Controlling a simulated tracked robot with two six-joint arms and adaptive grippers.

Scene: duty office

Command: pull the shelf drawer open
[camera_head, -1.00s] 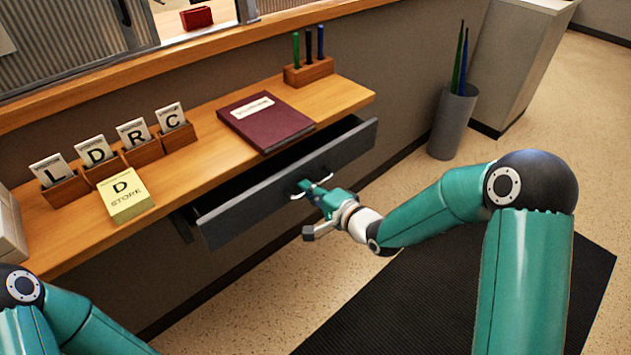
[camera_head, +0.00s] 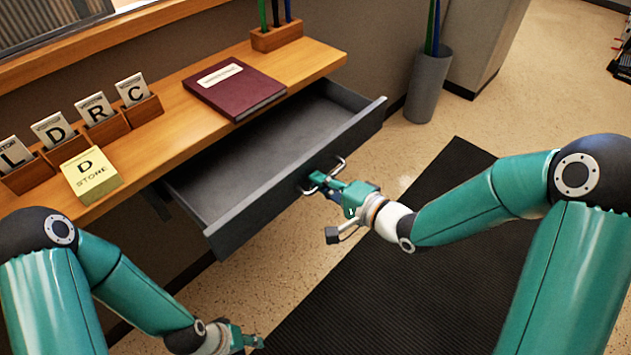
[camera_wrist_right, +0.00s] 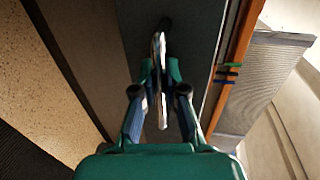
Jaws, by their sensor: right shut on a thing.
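The grey shelf drawer (camera_head: 265,205) is pulled well out from under the wooden shelf (camera_head: 165,115), and its inside looks empty. Its front carries a metal handle (camera_head: 340,163). My right gripper (camera_head: 330,184) is at the handle. In the right wrist view the fingers (camera_wrist_right: 158,85) are closed around the metal handle (camera_wrist_right: 160,110), with the drawer front (camera_wrist_right: 190,50) behind it. My left gripper (camera_head: 250,340) is low near the floor at the bottom of the head view, apart from the drawer; its fingers are too small to judge.
On the shelf are a maroon book (camera_head: 235,88), a yellow pad (camera_head: 90,175), card boxes (camera_head: 102,130) and a pen holder (camera_head: 277,36). A grey bin (camera_head: 427,85) stands on the floor at the right. A black mat (camera_head: 400,280) lies below the drawer.

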